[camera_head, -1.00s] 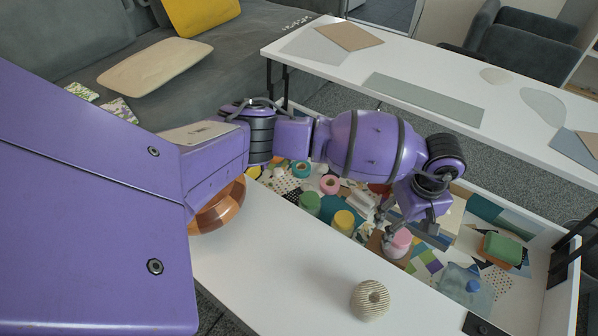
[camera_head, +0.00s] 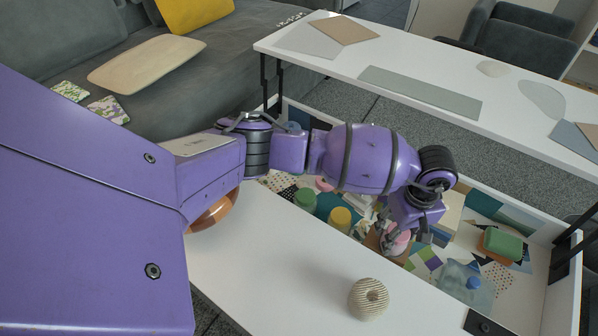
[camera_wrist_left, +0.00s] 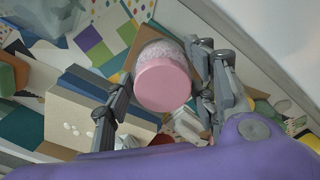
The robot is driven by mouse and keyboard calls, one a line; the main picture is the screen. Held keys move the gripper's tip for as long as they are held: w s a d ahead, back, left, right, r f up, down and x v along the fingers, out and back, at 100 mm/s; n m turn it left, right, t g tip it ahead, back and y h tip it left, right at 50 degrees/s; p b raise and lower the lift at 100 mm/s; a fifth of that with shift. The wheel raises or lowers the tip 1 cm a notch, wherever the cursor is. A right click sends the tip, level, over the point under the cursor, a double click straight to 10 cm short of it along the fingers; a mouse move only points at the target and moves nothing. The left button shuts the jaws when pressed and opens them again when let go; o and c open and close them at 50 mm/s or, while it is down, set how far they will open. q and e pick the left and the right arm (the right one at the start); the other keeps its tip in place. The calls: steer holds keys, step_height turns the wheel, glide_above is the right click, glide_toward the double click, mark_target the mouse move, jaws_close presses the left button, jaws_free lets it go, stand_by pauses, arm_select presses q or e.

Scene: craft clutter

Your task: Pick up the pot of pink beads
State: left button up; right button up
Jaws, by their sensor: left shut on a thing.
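The pot of pink beads (camera_wrist_left: 163,84) has a pink lid and a clear body with pale beads. In the left wrist view it sits between the two fingers of my left gripper (camera_wrist_left: 165,95), which is shut on it. In the head view the pot (camera_head: 398,242) is partly hidden by the gripper (camera_head: 402,236), low in the drawer compartment of the white table. I cannot tell whether its base touches the surface under it. My right gripper does not show.
A yellow-lidded pot (camera_head: 340,218) and a green-lidded pot (camera_head: 305,198) stand left of the gripper. A green and orange block stack (camera_head: 502,243) and a blue-capped bag (camera_head: 460,282) lie right. A ball of striped twine (camera_head: 368,297) rests on the white tabletop (camera_head: 270,270).

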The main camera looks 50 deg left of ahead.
arm_select(q)
steer(key=shift+w+r, duration=0.15)
steer(key=shift+r, duration=0.05)
